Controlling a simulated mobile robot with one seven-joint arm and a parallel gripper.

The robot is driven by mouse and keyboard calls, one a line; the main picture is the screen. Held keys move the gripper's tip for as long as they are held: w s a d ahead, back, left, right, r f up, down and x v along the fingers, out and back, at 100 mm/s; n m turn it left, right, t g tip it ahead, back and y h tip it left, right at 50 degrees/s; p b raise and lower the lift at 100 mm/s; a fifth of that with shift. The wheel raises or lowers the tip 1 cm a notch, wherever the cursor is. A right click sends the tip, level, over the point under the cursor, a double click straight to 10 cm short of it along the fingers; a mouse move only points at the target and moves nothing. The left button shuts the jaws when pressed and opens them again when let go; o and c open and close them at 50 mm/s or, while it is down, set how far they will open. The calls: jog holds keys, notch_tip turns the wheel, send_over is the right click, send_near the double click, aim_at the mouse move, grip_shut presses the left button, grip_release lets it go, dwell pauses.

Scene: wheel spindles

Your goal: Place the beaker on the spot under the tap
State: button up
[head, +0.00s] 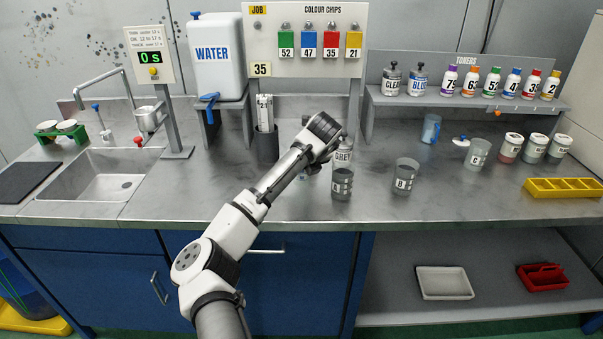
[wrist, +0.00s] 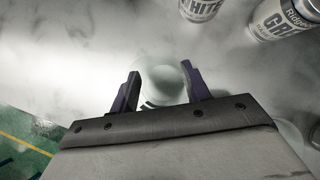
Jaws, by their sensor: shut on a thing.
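My gripper (wrist: 160,90) is shut on a pale, see-through beaker (wrist: 160,82), whose round top shows between the two fingers in the wrist view. In the head view my arm hides most of the held beaker, near the middle of the bench. It stands or hangs over the grey bench top; I cannot tell whether it touches. A blue tap (head: 208,97) is on the white WATER tank at the back. A curved metal tap (head: 103,76) also rises over the sink at the left. I cannot make out a marked spot under either.
A sign post (head: 176,135) stands between sink (head: 108,183) and tank (head: 215,55).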

jog(key=shift+f, duration=0.95)
jog(key=shift+f, duration=0.2)
jog(key=o, duration=1)
jog(key=shift+c, duration=0.2)
jog(key=b+v, duration=0.2)
jog(key=v, duration=1)
jog(key=shift+r, duration=0.2)
